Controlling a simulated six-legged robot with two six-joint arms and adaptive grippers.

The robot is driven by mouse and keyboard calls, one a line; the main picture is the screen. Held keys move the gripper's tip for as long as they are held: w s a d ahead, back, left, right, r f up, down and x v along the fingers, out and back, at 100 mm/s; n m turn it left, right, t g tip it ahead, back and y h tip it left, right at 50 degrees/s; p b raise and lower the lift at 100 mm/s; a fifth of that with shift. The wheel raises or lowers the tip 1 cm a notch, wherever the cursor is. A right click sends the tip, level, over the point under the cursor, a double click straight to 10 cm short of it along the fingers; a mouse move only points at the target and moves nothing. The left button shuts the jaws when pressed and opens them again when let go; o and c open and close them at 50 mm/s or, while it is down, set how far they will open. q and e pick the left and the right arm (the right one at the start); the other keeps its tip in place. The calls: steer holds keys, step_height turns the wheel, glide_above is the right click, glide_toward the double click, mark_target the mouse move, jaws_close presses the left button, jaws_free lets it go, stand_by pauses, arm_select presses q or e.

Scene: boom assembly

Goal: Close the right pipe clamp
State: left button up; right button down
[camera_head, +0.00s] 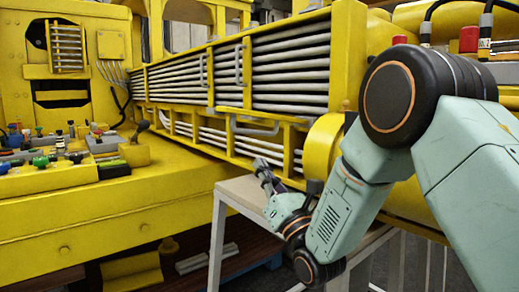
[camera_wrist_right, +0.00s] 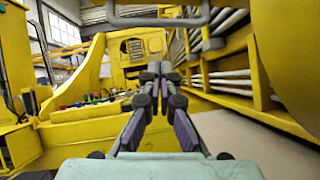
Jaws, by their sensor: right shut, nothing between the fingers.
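A grey U-shaped bar handle (camera_head: 253,131) sits on the lower part of the yellow boom, under the right-hand pipe section. It looks like the right clamp's handle, and it sticks out level from the boom. A grey bar (camera_wrist_right: 158,21) also crosses the top of the right wrist view, above and nearer than my fingertips. My right gripper (camera_head: 263,170) is below the handle, beside the boom, and does not touch it. In the right wrist view its fingers (camera_wrist_right: 155,75) are together and empty. My left gripper is not in view.
The yellow boom (camera_head: 222,48) holds grey pipes (camera_head: 290,62) in rows, with upright grey handles (camera_head: 239,63) on its face. A light table (camera_head: 240,190) stands below my gripper. A yellow console (camera_head: 60,180) with coloured levers is at the left.

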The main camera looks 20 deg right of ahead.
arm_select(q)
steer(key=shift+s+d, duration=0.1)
arm_select(e)
steer(key=shift+w+d+r, duration=0.1)
steer(key=shift+w+r, duration=0.25)
steer(key=shift+r, duration=0.4)
steer(key=shift+w+r, duration=0.3)
steer(key=shift+r, duration=0.5)
steer(key=shift+w+d+r, duration=0.1)
steer(key=shift+w+r, duration=0.25)
steer(key=shift+r, duration=0.4)
steer(key=shift+a, duration=0.1)
